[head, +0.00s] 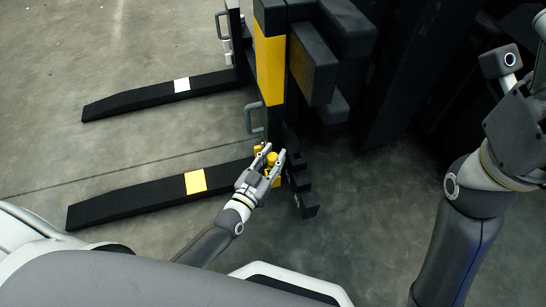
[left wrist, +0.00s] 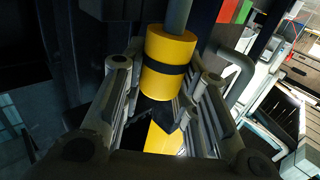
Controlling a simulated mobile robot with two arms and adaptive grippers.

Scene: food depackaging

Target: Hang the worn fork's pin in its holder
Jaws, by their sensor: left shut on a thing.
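The pin (left wrist: 171,62) is a yellow cylinder with a black band; a grey rod rises from its top in the left wrist view. My left gripper (head: 269,163) is shut on it, with one finger on each side. In the head view the yellow pin (head: 271,158) shows between the fingertips, at the heel of the near fork, close to the carriage. The near fork (head: 140,198) is black with a yellow patch; the far fork (head: 150,95) has a white patch. I cannot make out the holder for certain.
The black carriage and mast (head: 318,65), with a yellow panel (head: 270,70), rise just beyond my left gripper. A grey loop handle (head: 256,118) sticks out above the near fork. Bare concrete floor (head: 150,150) lies between the forks.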

